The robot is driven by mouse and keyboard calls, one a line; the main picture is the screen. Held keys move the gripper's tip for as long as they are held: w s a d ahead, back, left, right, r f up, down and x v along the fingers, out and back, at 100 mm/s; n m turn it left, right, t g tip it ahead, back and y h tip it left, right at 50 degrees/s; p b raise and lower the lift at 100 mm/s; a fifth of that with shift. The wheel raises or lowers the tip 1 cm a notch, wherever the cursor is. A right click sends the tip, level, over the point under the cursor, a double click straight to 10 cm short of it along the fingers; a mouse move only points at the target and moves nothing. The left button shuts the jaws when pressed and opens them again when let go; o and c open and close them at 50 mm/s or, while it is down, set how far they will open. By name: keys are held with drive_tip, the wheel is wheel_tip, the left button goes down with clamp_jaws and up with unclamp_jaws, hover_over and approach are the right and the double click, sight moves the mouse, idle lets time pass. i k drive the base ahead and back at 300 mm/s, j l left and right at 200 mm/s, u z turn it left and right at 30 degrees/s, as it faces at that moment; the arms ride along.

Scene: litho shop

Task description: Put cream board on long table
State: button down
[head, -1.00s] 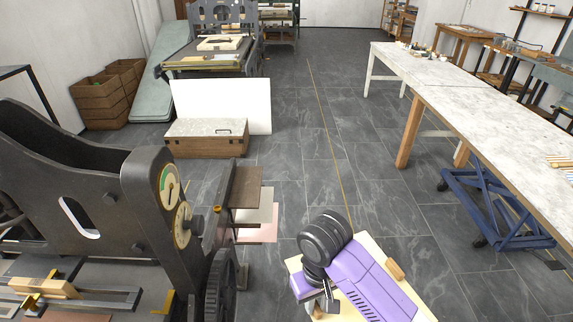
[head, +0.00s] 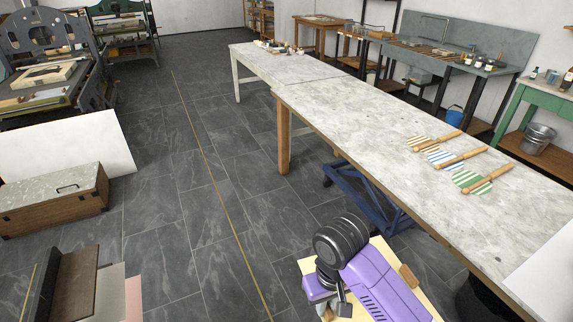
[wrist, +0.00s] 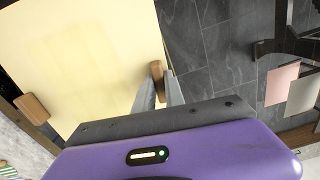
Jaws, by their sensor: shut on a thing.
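The cream board (wrist: 95,50) is a flat pale yellow panel that fills the upper left of the wrist view. It has a wooden block on its right edge (wrist: 156,76) and another (wrist: 31,108) at its left. My gripper (wrist: 158,92) is shut on the right-edge block. In the head view the board (head: 383,252) shows partly under my purple arm, held beside the long table's near side; my fingers are hidden there. The long table (head: 345,105) has a pale marbled top and wooden legs, and runs from the back centre to the right foreground.
Striped paddle-like tools with wooden handles (head: 458,158) lie on the table's right half. A white sheet (head: 545,265) lies at its near right end. A blue lift frame (head: 365,200) stands underneath. The tabletop's middle is bare. A wooden chest (head: 55,205) stands left; open floor lies between.

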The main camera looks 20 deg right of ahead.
sight(378, 131)
drive_tip(key=i+j+u, duration=0.1)
drive_tip(key=i, duration=2.25)
